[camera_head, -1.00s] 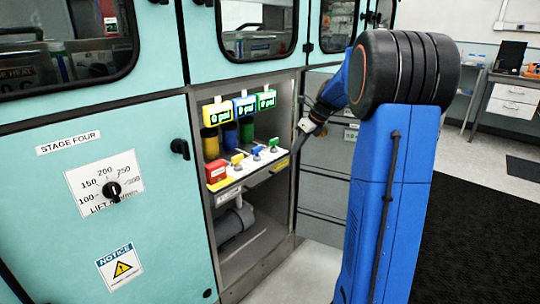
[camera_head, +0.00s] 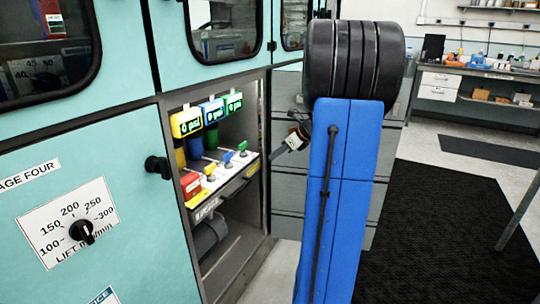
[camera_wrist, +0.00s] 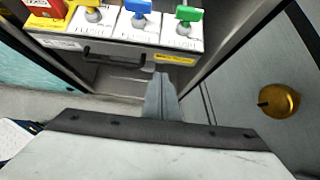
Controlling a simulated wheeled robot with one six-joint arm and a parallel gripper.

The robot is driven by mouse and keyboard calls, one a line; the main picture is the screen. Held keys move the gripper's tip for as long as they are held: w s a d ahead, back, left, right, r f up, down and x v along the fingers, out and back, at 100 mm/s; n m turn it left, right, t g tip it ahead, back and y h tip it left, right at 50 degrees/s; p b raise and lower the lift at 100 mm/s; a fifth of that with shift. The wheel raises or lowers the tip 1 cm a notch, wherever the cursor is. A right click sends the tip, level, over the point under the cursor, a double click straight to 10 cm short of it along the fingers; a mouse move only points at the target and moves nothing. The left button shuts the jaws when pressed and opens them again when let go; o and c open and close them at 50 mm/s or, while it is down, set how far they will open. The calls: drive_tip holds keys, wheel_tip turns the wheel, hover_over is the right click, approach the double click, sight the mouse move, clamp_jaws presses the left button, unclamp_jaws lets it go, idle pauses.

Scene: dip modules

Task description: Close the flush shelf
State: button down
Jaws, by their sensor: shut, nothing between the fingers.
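The flush shelf (camera_head: 228,184) sits in the open bay of the teal cabinet, with yellow, blue and green valves on its white top. Its front carries labels and a dark handle; how far it stands out is hard to tell. In the wrist view the shelf front (camera_wrist: 125,46) spans the upper left, with its black handle (camera_wrist: 112,58) below the edge. My gripper (camera_wrist: 161,82) is shut and empty, in front of the shelf's right part, with no clear contact. In the head view my gripper (camera_head: 280,148) is small, right of the shelf, partly hidden by my arm.
Three lit gauges (camera_head: 211,115) hang above the shelf, and a red box (camera_head: 190,185) stands at its left. The teal door (camera_head: 95,200) with a dial is at left. Grey drawers (camera_head: 385,160) stand behind my arm. A black mat (camera_head: 450,230) covers the floor at right.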

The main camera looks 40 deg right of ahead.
sight(236, 160)
drive_tip(key=shift+w+a+f, duration=0.55)
drive_tip(key=shift+w+f, duration=0.35)
drive_tip(key=shift+w, duration=0.55)
drive_tip(key=shift+w+a+f, duration=0.5)
drive_tip(key=shift+w+f, duration=0.4)
drive_tip(key=shift+w, duration=0.6)
drive_tip(key=shift+w+a+f, duration=0.55)
drive_tip(key=shift+w+f, duration=0.35)
drive_tip(key=shift+w, duration=0.55)
drive_tip(key=w+a, duration=0.1)
drive_tip(key=w, duration=0.2)
drive_tip(key=w+a, duration=0.1)
drive_tip(key=w, duration=0.2)
drive_tip(key=w+a, duration=0.1)
drive_tip(key=w, duration=0.2)
drive_tip(key=shift+w+a, duration=0.1)
drive_tip(key=shift+a, duration=0.05)
